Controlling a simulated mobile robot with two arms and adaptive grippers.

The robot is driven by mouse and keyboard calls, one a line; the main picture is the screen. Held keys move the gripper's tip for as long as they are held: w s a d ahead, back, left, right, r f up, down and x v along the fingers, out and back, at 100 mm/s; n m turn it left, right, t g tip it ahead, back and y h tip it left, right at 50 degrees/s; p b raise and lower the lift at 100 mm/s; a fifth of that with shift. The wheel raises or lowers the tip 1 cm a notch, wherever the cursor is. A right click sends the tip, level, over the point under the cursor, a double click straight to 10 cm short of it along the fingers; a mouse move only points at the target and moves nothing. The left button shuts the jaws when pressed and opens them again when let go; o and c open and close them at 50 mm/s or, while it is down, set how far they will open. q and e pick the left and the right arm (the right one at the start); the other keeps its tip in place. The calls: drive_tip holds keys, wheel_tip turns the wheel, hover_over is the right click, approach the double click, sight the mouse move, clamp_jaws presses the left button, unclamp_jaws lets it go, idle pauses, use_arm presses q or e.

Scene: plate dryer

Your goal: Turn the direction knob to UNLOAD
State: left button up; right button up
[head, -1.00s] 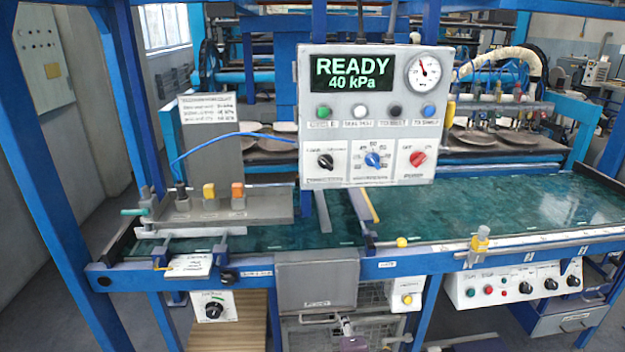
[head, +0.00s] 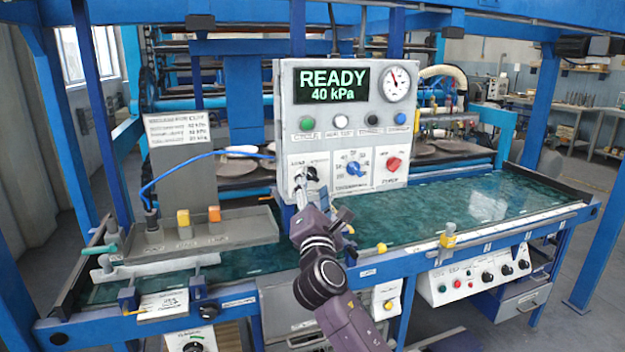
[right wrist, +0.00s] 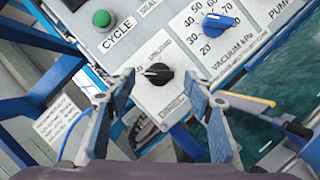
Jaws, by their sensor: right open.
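The direction knob (right wrist: 158,73) is a black rotary knob on the white control panel (head: 400,170). In the right wrist view its pale pointer mark faces left, and the word UNLOAD is printed above it. In the head view the knob (head: 312,173) shows just above my gripper. My right gripper (right wrist: 163,88) is open, with one finger on each side of the knob in the picture and nothing held. I cannot tell whether the fingertips touch the panel. In the head view the right gripper (head: 303,186) is in front of the panel's lower left. My left gripper is not in view.
The blue vacuum knob (right wrist: 218,24) is close by at the upper right, and the green CYCLE button (right wrist: 102,18) at the upper left. A red knob (head: 393,164) is farther right. The green belt (head: 470,215) lies below. The display (head: 335,86) reads READY 40 kPa.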

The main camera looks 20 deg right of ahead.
sight(311, 175)
drive_tip(key=shift+x, duration=0.95)
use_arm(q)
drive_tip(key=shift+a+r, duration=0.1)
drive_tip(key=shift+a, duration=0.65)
use_arm(e)
drive_tip(key=shift+w+d+r, duration=0.1)
drive_tip(key=shift+w, duration=0.25)
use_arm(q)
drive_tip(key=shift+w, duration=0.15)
use_arm(e)
drive_tip(key=c, duration=1.2)
drive_tip(key=shift+o, duration=0.2)
